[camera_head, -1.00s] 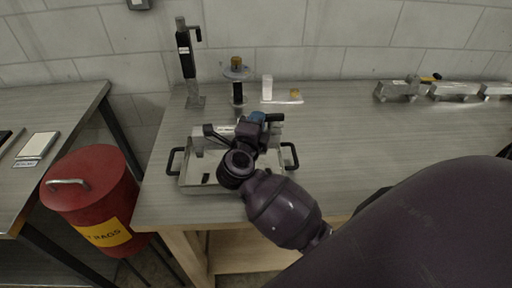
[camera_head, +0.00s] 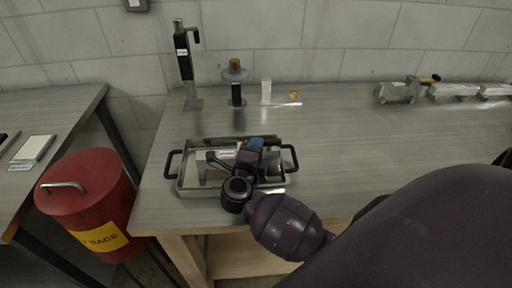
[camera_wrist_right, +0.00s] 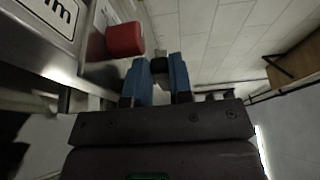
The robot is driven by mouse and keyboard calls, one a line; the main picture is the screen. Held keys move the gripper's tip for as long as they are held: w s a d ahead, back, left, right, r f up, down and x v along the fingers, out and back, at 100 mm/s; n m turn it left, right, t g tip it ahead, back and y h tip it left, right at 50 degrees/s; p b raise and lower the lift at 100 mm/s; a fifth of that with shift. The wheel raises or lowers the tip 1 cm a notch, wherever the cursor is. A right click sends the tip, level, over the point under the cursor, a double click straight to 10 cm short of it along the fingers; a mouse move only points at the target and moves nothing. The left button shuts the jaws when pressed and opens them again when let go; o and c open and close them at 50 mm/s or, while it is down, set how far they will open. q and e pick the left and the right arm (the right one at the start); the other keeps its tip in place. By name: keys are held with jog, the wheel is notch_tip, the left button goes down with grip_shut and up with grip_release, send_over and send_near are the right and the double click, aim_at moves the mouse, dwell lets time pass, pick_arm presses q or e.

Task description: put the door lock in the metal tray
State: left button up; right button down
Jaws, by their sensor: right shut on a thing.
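The metal tray (camera_head: 182,190) is a shallow silver tray with black side handles, near the front of the bench in the head view. The door lock (camera_head: 216,160) has a black lever and a pale label and sits low within the tray's outline; my gripper hides part of it. My right gripper (camera_head: 252,146) is over the tray's right half, shut on the door lock. In the right wrist view its blue fingers (camera_wrist_right: 160,68) close around a dark part. Whether the lock touches the tray floor, I cannot tell. My left gripper is not in view.
A black-and-silver upright stand (camera_head: 186,65), a bottle (camera_head: 236,80) and a small white box (camera_head: 266,92) stand behind the tray. Metal parts (camera_head: 400,92) lie at the back right. A red rags bin (camera_head: 95,190) stands left of the bench.

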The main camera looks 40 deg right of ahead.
jog(key=shift+f, duration=0.1)
jog(key=c, duration=1)
grip_release()
jog(key=v, duration=1.2)
